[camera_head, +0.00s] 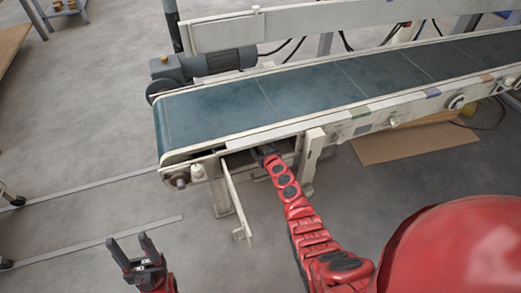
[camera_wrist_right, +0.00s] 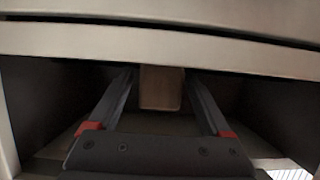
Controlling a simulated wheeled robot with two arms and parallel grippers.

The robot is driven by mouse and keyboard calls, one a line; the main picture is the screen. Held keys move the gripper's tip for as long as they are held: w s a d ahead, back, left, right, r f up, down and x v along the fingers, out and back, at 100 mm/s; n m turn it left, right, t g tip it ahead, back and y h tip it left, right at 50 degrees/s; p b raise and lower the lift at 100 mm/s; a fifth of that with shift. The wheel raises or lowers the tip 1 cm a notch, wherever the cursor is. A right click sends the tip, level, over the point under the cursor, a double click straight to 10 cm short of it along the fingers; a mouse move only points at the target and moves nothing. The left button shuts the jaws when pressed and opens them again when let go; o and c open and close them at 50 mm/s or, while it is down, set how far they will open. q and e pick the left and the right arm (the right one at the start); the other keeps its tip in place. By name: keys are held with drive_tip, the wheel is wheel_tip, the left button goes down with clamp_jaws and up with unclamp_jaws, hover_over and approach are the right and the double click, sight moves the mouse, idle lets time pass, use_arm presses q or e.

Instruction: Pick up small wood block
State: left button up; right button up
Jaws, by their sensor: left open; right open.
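The small wood block (camera_wrist_right: 161,88) shows in the right wrist view inside a dark compartment, under a pale horizontal edge that hides its top. My right gripper (camera_wrist_right: 160,98) is open, with one finger on each side of the block. I cannot tell whether the fingers touch it. In the head view my right arm reaches into the opening below the conveyor, where the block is hidden and the gripper (camera_head: 267,150) is mostly hidden. My left gripper (camera_head: 132,247) is open and empty above the floor at the lower left.
The conveyor belt (camera_head: 260,104) runs above the compartment. An open pale door (camera_head: 236,200) hangs left of my right arm. A motor (camera_head: 205,66) sits at the conveyor's left end. Flat cardboard (camera_head: 415,143) lies on the floor at right. The floor at left is mostly clear.

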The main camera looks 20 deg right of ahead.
drive_tip(key=shift+w+f, duration=0.1)
drive_tip(key=shift+w, duration=0.1)
clamp_jaws()
idle(0.3)
